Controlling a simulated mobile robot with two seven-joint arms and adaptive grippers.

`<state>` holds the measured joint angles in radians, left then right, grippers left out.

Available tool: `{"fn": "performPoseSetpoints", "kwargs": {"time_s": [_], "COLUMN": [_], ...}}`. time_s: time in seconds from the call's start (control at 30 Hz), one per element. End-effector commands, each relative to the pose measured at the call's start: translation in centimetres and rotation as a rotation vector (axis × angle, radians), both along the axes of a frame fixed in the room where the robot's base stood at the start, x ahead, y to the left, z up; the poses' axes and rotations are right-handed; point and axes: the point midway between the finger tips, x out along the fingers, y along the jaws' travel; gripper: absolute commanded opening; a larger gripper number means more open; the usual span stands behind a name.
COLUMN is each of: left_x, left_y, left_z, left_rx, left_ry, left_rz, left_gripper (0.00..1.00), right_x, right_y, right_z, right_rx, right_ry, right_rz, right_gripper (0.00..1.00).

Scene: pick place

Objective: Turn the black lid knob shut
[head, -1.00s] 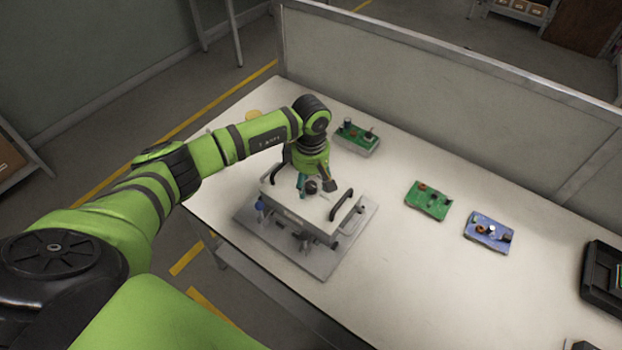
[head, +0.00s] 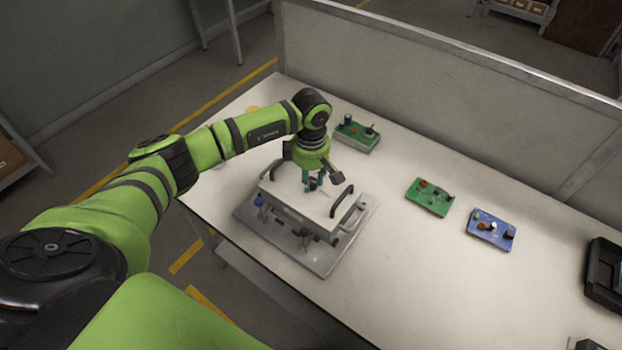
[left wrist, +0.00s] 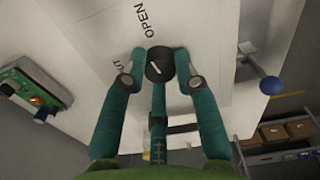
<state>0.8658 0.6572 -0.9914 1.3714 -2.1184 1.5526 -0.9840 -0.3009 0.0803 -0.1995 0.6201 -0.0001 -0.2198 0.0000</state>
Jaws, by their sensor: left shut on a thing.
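The black lid knob (left wrist: 160,65) sits on the white lid, with a pale line on its top. The word OPEN is printed on the lid (head: 285,198) near the knob; a second word is partly hidden by a finger. My left gripper (head: 311,184) points down over the lid. In the left wrist view its teal fingers (left wrist: 160,68) are shut on the knob from both sides. The lid lies on a grey fixture (head: 250,232) with a black handle (head: 342,201) at the right end. My right gripper is not in view.
A green board on a block (head: 357,134) stands behind the fixture. A green board (head: 429,197) and a blue board (head: 491,229) lie to the right, and a black case (head: 603,275) at the far right. A blue ball knob (left wrist: 270,86) sticks out beside the lid. The table front is clear.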

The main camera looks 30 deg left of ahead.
Motion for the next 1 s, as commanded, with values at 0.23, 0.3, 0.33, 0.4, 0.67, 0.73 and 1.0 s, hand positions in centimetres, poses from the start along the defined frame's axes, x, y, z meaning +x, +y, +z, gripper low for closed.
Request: {"fn": "performPoseSetpoints", "kwargs": {"time_s": [0.23, 0.3, 0.33, 0.4, 0.67, 0.73, 1.0], "left_x": [-0.1, -0.1, -0.1, -0.1, -0.1, -0.1, -0.2], "left_y": [0.0, 0.0, 0.0, 0.0, 0.0, -0.1, 0.0], "left_z": [-0.4, -0.4, -0.4, -0.4, -0.4, -0.4, -0.4], "left_rx": [0.001, 0.001, 0.001, 0.001, 0.0, 0.0, 0.002], "left_ry": [0.003, 0.002, 0.002, 0.003, 0.003, 0.004, 0.005], "left_rz": [0.224, 0.291, 0.32, 0.387, 0.632, 0.699, 0.954], "left_gripper": [0.0, 0.0, 0.0, 0.0, 0.0, 0.0, 0.0], "right_x": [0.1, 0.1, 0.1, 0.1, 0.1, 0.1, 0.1], "right_y": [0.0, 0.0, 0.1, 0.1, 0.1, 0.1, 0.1], "right_z": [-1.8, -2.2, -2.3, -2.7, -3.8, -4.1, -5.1], "right_rx": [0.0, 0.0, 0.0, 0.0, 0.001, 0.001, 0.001], "right_ry": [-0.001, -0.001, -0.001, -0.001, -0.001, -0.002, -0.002], "right_rz": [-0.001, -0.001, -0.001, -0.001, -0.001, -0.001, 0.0], "right_gripper": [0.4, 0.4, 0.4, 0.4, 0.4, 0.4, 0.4]}}
